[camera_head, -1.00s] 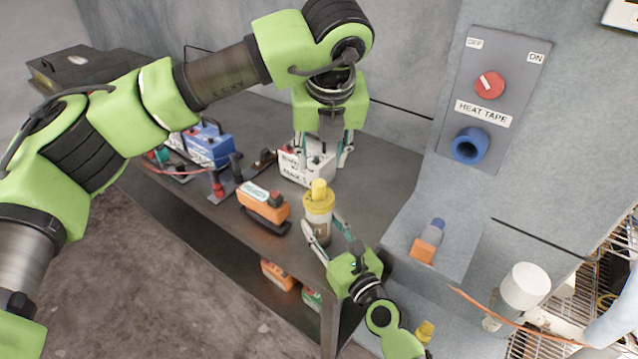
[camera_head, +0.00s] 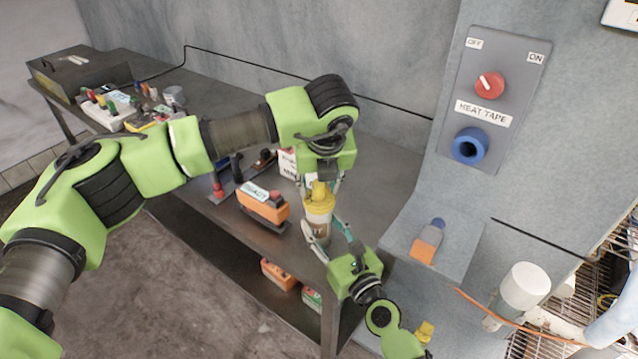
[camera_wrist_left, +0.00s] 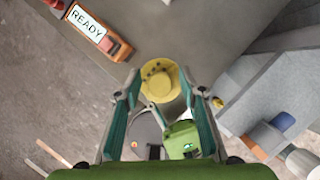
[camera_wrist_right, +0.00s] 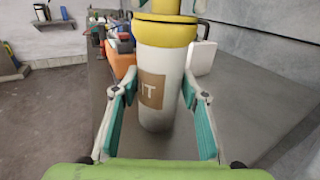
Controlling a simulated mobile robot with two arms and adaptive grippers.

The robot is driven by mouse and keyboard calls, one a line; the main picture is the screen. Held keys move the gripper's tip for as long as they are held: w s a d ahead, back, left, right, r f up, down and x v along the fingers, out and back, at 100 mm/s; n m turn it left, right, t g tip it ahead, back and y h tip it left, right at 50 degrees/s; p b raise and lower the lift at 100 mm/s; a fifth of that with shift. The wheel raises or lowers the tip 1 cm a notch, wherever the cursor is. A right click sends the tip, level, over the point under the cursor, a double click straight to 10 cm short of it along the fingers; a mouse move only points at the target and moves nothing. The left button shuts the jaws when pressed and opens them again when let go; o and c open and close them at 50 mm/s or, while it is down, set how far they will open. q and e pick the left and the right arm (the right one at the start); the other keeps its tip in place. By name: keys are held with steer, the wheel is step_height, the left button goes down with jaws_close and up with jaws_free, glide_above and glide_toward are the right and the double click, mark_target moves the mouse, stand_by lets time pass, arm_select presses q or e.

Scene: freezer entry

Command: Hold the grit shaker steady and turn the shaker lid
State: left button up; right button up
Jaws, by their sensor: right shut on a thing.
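My left gripper (camera_head: 321,186) is above the shaker, pointing down and open. In the left wrist view the yellow lid (camera_wrist_left: 160,82) lies between the spread fingertips, with a gap on both sides. The lid's top knob is partly hidden by my left fingers in the head view.
An orange block marked READY (camera_head: 263,203) stands left of the shaker. A white box (camera_head: 287,163) is behind it, partly hidden by my left arm. A grey wall panel (camera_head: 497,95) with a red knob is at the right. The table's back right is bare.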

arm_select(q)
steer(key=shift+c, duration=0.3)
jaws_close()
